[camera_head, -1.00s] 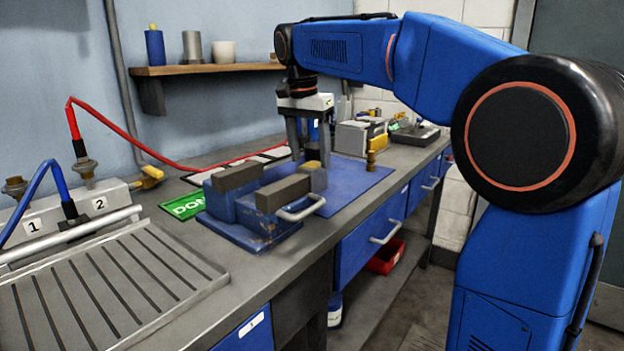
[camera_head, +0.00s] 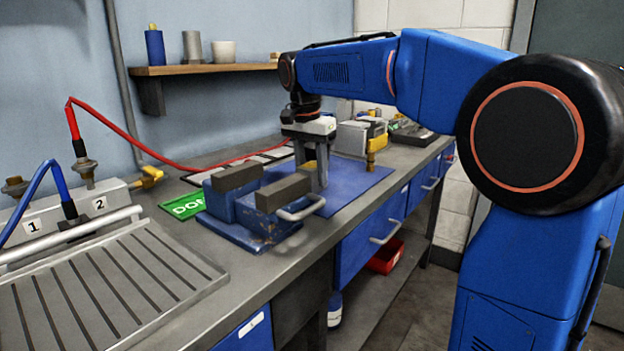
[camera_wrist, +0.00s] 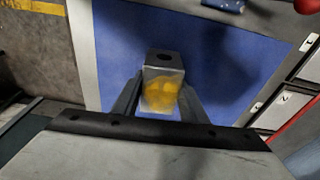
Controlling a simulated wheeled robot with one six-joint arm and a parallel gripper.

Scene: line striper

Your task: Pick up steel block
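The steel block (camera_head: 308,179) stands on the blue mat just behind the vise, with a yellow-marked top; the vise hides part of it. In the wrist view the block (camera_wrist: 163,73) is grey with yellow patches and a dark round hole. My gripper (camera_head: 311,172) is lowered over it, pointing down. In the wrist view its two fingers (camera_wrist: 160,95) lie along opposite sides of the block, very close to it. Whether they press on it cannot be made out. The block appears to rest on the mat.
A blue vise (camera_head: 262,229) with two grey jaws and a handle stands right in front of the block. A brass-coloured post (camera_head: 370,161) stands at the mat's right. The blue mat (camera_head: 350,185) is clear between. A green sign (camera_head: 183,206) lies left.

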